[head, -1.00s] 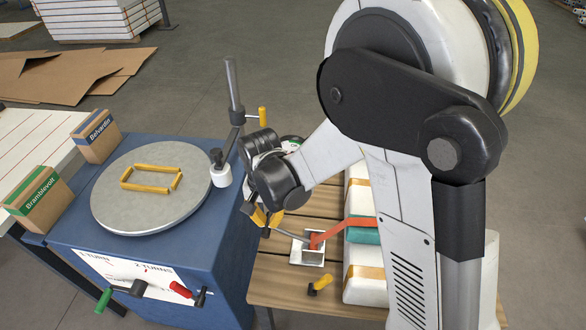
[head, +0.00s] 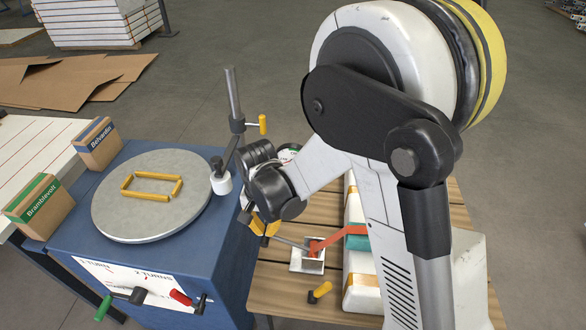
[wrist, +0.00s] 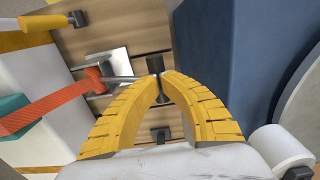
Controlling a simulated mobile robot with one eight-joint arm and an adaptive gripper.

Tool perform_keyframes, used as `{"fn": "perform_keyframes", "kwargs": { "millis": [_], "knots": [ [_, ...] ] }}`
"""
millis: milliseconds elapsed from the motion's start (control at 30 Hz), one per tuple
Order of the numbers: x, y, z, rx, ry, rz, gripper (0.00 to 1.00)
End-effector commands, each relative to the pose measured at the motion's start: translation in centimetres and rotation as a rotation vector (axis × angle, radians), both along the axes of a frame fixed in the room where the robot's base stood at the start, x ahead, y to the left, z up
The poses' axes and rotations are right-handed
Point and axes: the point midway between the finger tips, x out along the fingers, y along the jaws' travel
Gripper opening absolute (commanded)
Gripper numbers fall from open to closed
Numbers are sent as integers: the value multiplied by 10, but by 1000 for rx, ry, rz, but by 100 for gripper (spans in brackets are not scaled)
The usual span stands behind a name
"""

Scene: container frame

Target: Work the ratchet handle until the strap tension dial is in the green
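The ratchet (head: 307,262) is a pale metal bracket on the slatted table, with an orange-red strap (head: 328,240) running right from it. It also shows in the wrist view (wrist: 112,62). Its thin grey handle (wrist: 125,78) reaches from the bracket to my gripper (wrist: 160,76). My yellow fingers come together on the dark end of the handle, with a dark piece between the tips. In the head view my gripper (head: 264,226) is low beside the blue cabinet. A small round white face with green (head: 289,153) shows behind my wrist; I cannot read it or tell whether it is the dial.
A blue cabinet (head: 225,265) stands close left of my gripper, with a round grey plate (head: 130,222) on top and a grey post (head: 233,95). A yellow-handled lever (head: 320,292) is near the table's front. A white wrapped load (head: 363,290) lies right of the ratchet.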

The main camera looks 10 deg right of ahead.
Motion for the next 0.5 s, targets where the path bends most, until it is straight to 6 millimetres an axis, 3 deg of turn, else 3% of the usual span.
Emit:
{"fn": "perform_keyframes", "kwargs": {
  "millis": [33,500],
  "knots": [
    [0,0,11,1,0,0,0],
    [0,0,73,1,0,0,0]
  ]
}}
